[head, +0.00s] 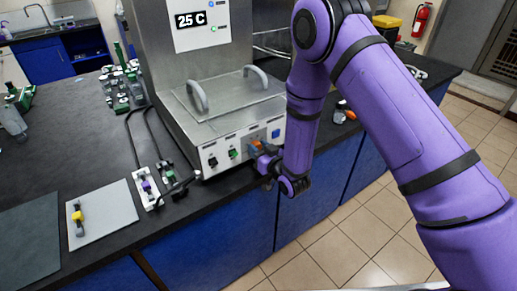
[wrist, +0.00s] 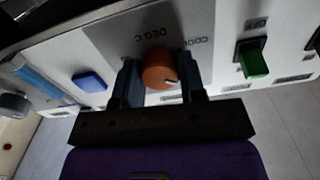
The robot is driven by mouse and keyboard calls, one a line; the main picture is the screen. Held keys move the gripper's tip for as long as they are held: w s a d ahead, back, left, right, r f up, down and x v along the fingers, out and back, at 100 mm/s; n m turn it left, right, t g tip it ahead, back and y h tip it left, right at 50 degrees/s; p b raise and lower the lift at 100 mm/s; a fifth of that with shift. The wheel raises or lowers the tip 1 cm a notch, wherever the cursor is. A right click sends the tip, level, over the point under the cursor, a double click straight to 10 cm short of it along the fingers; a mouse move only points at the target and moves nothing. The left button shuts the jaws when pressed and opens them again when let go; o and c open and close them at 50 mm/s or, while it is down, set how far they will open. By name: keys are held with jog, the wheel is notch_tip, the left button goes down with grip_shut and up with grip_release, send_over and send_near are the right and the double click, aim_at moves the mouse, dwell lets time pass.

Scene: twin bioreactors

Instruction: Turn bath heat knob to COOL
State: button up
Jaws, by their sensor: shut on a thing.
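The steel bath (head: 221,140) stands on the dark bench, with two handles on its lid. Its front panel carries an orange heat knob (wrist: 160,69), which also shows small in the head view (head: 257,144). My gripper (wrist: 160,80) is shut on the knob, one finger on each side. A pale mark on the knob points to the lower right in the wrist view. The panel label shows "DEG C" and, partly, "COOL" (wrist: 203,45); both appear upside down.
A green switch (wrist: 254,62) and a blue button (wrist: 90,81) flank the knob. A display (head: 191,19) above the bath reads 25 C. Cables, a plate with a yellow-knobbed part (head: 104,214) and glassware occupy the bench's left. The tiled floor in front is clear.

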jog(key=n, duration=0.6)
jog(key=shift+n, duration=0.3)
jog(key=n, duration=0.5)
jog(key=shift+n, duration=0.4)
jog(key=o, duration=0.9)
jog(key=v, duration=1.1)
jog(key=shift+w, duration=0.1)
